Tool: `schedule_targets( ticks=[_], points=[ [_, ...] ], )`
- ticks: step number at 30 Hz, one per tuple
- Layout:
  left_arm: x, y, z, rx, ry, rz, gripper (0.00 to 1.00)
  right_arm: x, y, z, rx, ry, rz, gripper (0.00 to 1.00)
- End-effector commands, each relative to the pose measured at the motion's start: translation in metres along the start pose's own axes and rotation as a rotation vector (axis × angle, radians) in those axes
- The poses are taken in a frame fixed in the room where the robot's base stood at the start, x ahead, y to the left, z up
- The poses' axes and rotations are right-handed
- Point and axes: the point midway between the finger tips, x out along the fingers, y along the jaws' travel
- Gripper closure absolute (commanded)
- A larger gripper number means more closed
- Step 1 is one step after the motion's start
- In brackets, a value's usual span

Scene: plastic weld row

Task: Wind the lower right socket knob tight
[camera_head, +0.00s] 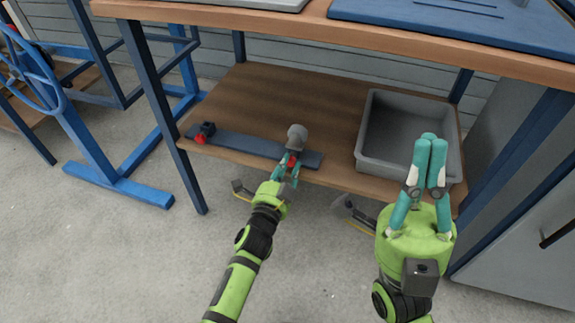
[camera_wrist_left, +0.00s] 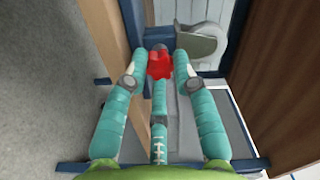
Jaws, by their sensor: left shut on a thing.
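Two red knobs sit along a dark blue strip (camera_head: 240,142) on the lower wooden shelf. The right knob (camera_head: 292,161) is in front of a round grey fitting (camera_head: 297,134); the left knob (camera_head: 201,137) is beside a small dark block. My left gripper (camera_head: 288,170) is shut on the right knob. In the left wrist view the red knob (camera_wrist_left: 160,64) lies between the teal fingertips, with the grey fitting (camera_wrist_left: 203,42) just beyond it. My fingers partly cover the knob in the head view. My right gripper (camera_head: 430,142) is shut and empty in front of the grey bin.
A grey open bin (camera_head: 372,164) stands on the shelf at right and looks empty. The worktop edge (camera_head: 330,27) overhangs the shelf. A dark blue table leg (camera_head: 160,110) stands to the left, near a blue frame with a wheel (camera_head: 30,72). The shelf's middle is clear.

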Motion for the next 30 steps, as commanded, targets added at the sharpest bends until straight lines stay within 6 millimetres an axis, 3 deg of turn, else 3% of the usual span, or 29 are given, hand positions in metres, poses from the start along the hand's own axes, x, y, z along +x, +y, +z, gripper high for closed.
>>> schedule_targets(
  ticks=[1,21,22,23,30],
  points=[
    [0.0018,-0.0065,0.0028,-0.015,-0.005,-0.01,1.0,0.0011,-0.0008,-0.0002,0.001,-0.007,-0.002,1.0],
    [0.0014,-0.0048,0.0044,-0.068,-0.007,-0.008,1.0,0.0019,-0.0037,0.0009,0.006,-0.027,-0.012,1.0],
    [0.0014,-0.0047,0.0044,-0.068,-0.007,-0.008,0.6,0.0018,-0.0037,0.0011,0.006,-0.027,-0.012,1.0],
    [0.0014,-0.0047,0.0044,-0.068,-0.007,-0.008,0.49,0.0017,-0.0037,0.0012,0.006,-0.027,-0.012,1.0],
    [0.0003,-0.0008,0.0032,-0.069,-0.006,-0.001,0.49,0.0009,-0.0035,0.0033,0.005,-0.029,-0.012,1.0]
  ],
)
